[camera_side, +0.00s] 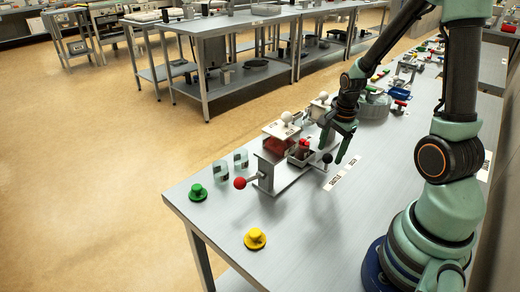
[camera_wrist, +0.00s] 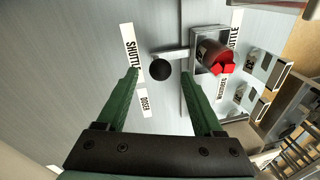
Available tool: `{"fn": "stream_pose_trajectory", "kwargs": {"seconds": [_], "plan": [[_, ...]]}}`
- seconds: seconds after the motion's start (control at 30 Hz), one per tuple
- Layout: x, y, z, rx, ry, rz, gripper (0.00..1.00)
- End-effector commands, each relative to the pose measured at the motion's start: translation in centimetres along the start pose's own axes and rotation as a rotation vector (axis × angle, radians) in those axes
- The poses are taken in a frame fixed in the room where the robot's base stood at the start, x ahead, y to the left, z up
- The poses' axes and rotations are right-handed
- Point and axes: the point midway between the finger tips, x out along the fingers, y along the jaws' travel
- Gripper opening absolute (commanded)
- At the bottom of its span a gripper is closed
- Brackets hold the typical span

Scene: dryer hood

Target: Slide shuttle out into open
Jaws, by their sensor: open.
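The shuttle is a small square metal tray (camera_side: 291,161) with a red object (camera_side: 303,147) in it; in the wrist view the tray (camera_wrist: 197,31) holds the red piece (camera_wrist: 216,57). A rod runs from the tray to a black ball knob (camera_side: 327,158), which also shows in the wrist view (camera_wrist: 160,70). My gripper (camera_side: 332,149) is open over the knob. In the wrist view its green fingertips (camera_wrist: 161,73) stand on either side of the knob, with gaps on both sides. I cannot tell whether the fingertips are down at the knob's height.
A hood housing (camera_side: 279,130) with a white ball knob stands behind the tray. A green button (camera_side: 198,192) and a yellow button (camera_side: 255,239) sit nearer the bench edge. The bench in front of the label strips is clear.

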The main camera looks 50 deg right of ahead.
Motion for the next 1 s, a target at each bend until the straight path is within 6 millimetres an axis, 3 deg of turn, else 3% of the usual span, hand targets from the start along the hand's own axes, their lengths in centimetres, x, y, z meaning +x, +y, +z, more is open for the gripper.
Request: {"fn": "stream_pose_trajectory", "kwargs": {"seconds": [0.4,0.6,1.0], "plan": [[-6.7,-0.1,-0.1,0.0,0.002,-0.005,0.69],[-9.0,-0.1,0.0,0.0,0.001,-0.002,0.69],[-9.9,0.0,0.0,0.0,0.0,0.001,0.69]]}}
